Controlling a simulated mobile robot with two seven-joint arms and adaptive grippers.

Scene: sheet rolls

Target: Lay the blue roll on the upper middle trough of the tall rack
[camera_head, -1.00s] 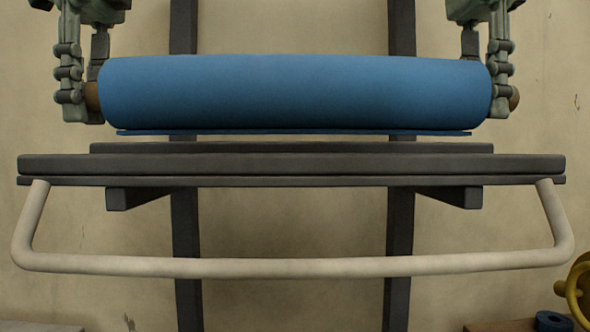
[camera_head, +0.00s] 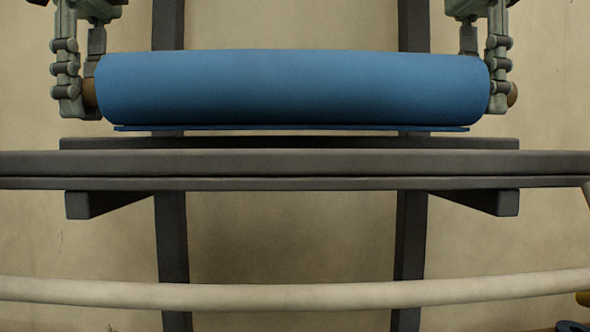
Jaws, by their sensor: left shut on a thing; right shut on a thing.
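The blue roll (camera_head: 292,88) hangs level across the upper part of the head view, with a thin loose edge of sheet along its underside. My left gripper (camera_head: 80,100) is shut on the brown core end at its left. My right gripper (camera_head: 500,97) is shut on the core end at its right. The dark rack shelf (camera_head: 300,164) spans the view just below the roll, with a back rail (camera_head: 290,143) behind its front edge. The roll looks above this shelf, apart from it. The inside of the trough is hidden behind the front edge.
Two dark uprights (camera_head: 171,240) (camera_head: 410,240) rise behind the shelf against a beige wall. Brackets (camera_head: 110,202) sit under the shelf. A pale bar (camera_head: 300,296) runs across the view below it. A blue object (camera_head: 572,326) shows partly at the lower right corner.

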